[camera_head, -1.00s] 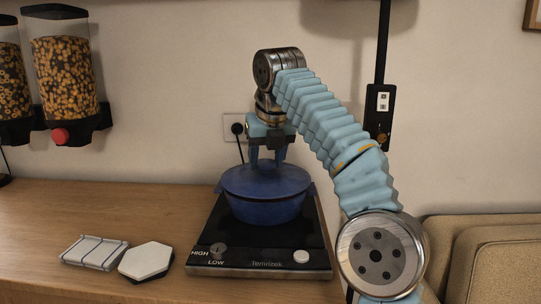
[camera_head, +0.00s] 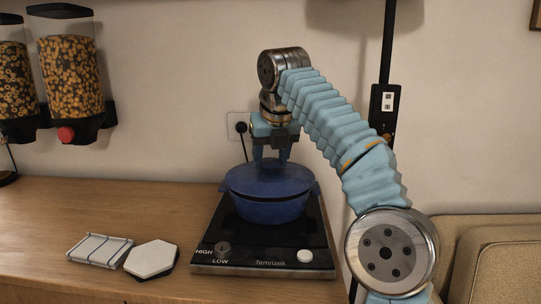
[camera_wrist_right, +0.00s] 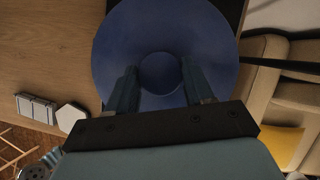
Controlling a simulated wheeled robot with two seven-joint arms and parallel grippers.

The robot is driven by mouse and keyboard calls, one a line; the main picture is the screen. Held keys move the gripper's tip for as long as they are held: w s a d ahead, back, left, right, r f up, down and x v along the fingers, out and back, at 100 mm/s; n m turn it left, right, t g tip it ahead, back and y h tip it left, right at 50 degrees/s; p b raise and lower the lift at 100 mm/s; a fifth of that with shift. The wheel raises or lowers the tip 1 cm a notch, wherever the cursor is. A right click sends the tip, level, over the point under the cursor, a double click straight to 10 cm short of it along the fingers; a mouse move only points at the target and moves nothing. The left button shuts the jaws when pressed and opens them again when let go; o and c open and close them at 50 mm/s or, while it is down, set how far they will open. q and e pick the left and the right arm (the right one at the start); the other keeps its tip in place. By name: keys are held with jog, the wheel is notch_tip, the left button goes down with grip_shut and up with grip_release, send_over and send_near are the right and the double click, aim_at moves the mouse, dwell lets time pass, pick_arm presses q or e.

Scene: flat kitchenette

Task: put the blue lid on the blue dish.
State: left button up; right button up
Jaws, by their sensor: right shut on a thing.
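The blue lid (camera_head: 262,180) lies over the top of the blue dish (camera_head: 270,210), which stands on a black hot plate. No clear gap shows between lid and dish, but I cannot tell whether the lid is fully seated. My right gripper (camera_head: 271,160) points down from above and is shut on the lid's knob. In the right wrist view the round lid (camera_wrist_right: 160,30) fills the upper middle, with the knob between the two fingers (camera_wrist_right: 160,85); the dish is hidden beneath it there.
The hot plate (camera_head: 240,256) has knobs along its front. A white hexagonal piece (camera_head: 151,259) and a striped rack-like item (camera_head: 99,250) lie to its left on the wooden counter (camera_head: 130,205). Cereal dispensers (camera_head: 72,65) hang at the left. A beige sofa (camera_head: 500,255) is at the right.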

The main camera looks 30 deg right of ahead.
jog(key=shift+f, duration=0.3)
dwell(0.5)
jog(key=o, duration=1.4)
jog(key=v, duration=0.5)
jog(key=shift+a, duration=0.1)
jog(key=s+a+b, duration=0.1)
jog(key=s, duration=0.3)
jog(key=s+b, duration=0.1)
jog(key=s, duration=0.2)
jog(key=s+a+b, duration=0.1)
jog(key=s, duration=0.3)
jog(key=shift+s+a, duration=0.3)
jog(key=shift+s, duration=0.05)
